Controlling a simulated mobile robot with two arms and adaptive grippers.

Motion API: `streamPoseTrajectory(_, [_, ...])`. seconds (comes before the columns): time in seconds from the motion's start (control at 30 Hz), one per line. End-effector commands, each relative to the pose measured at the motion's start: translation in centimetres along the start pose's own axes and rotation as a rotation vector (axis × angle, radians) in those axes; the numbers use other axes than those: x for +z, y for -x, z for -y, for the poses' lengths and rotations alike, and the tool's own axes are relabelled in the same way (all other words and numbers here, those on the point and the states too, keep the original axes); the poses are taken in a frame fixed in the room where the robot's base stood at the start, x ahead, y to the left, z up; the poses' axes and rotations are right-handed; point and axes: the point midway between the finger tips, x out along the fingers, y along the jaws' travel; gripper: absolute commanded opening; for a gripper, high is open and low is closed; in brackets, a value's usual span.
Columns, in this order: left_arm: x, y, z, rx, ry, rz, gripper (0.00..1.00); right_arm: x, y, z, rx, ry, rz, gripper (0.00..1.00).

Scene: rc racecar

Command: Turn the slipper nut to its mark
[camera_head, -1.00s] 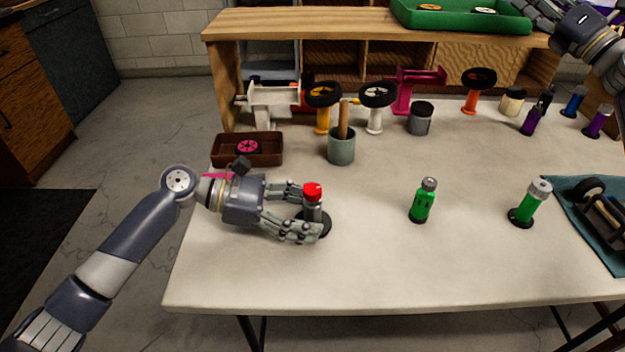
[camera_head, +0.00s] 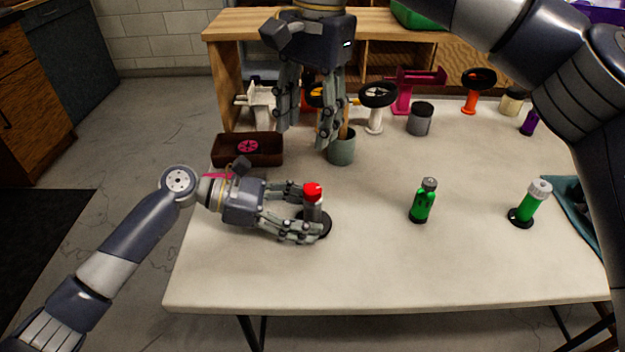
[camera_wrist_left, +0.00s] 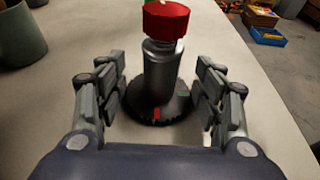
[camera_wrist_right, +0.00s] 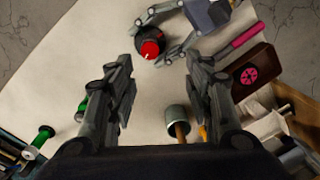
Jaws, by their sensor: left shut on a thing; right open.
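The slipper nut (camera_head: 313,192) is a red knob on top of a grey metal post (camera_wrist_left: 161,70), which stands upright on a round black base (camera_wrist_left: 142,112). The base carries a red mark (camera_wrist_left: 157,114) and a green mark (camera_wrist_left: 183,94). My right gripper (camera_head: 303,135) is open and empty, pointing down above the table's back left. In the right wrist view, the red nut (camera_wrist_right: 150,49) lies beyond the fingertips, with a small pale mark on its top.
A grey-green cup (camera_head: 341,151) with a wooden handle stands below my right gripper. A brown tray (camera_head: 232,151) holds a pink wheel. Two green shock bodies (camera_head: 423,203) (camera_head: 531,203) stand to the right. Wheels on stands line the back. The table's front is clear.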

Motion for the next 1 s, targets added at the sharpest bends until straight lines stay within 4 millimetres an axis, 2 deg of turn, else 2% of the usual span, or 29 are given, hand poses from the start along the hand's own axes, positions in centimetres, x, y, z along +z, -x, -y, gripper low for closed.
streamPoseTrajectory(0.23, [0.0, 0.0, 0.0, -0.001, 0.000, 0.000, 0.41, -0.1, -1.3, -1.0, 0.080, 0.054, -0.067, 0.47])
streamPoseTrajectory(0.7, [0.0, 0.0, 0.0, 0.000, 0.000, 0.000, 0.41, -0.6, -9.9, -1.6, 0.075, 0.051, -0.062, 0.47])
streamPoseTrajectory(0.83, [0.0, 0.0, 0.0, 0.000, 0.000, 0.000, 0.41, -0.7, -11.4, -1.7, 0.074, 0.050, -0.063, 0.47])
streamPoseTrajectory(1.0, [0.0, 0.0, 0.0, 0.000, 0.000, 0.000, 0.41, -0.8, -12.1, -1.8, 0.073, 0.050, -0.064, 0.47])
